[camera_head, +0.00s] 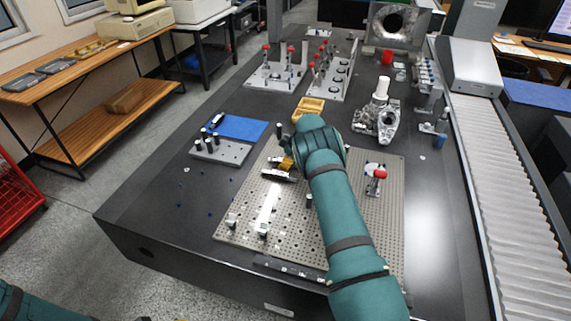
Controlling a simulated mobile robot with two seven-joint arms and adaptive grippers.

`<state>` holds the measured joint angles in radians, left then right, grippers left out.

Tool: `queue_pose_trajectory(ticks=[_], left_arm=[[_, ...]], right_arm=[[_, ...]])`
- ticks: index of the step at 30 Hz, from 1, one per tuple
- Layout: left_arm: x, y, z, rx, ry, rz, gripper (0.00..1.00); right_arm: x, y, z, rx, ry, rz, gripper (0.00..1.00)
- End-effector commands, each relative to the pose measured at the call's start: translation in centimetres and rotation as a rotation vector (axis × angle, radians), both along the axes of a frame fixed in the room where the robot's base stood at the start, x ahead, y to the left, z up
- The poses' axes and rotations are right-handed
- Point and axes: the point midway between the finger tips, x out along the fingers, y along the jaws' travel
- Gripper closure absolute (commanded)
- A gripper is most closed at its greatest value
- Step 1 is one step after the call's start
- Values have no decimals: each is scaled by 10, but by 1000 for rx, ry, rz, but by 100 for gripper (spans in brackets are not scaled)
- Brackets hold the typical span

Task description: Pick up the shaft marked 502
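No marking 502 is readable at this size. Several small dark upright pieces that look like shafts stand in a grey rack block (221,152) at the left of the granite table. My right arm reaches in from the lower right over the perforated fixture plate (385,235). My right gripper (281,170) shows only in part beyond the end of the arm, low over the plate's upper left and to the right of the rack block. Its fingers are too small and covered to tell open from shut.
A blue mat (240,128) lies behind the rack block. A yellow tray (309,107) and a metal casting (377,122) stand behind my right arm. A red-topped clamp (377,180) stands on the plate's right. The table's front left is mostly clear.

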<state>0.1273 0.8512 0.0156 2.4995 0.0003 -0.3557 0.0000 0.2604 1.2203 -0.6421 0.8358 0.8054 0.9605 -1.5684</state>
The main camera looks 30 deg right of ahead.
Motion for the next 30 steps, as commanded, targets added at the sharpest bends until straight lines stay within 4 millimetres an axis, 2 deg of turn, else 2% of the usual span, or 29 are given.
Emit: queue_pose_trajectory(ticks=[15, 19, 30], left_arm=[[0, 0, 1, 0, 1, 0, 47], [-1, 0, 5, 0, 2, -1, 47], [-3, 0, 15, -1, 7, -2, 47]], right_arm=[[1, 0, 5, 1, -2, 0, 100], [1, 0, 23, 0, -5, 1, 100], [1, 0, 87, -1, -5, 1, 100]])
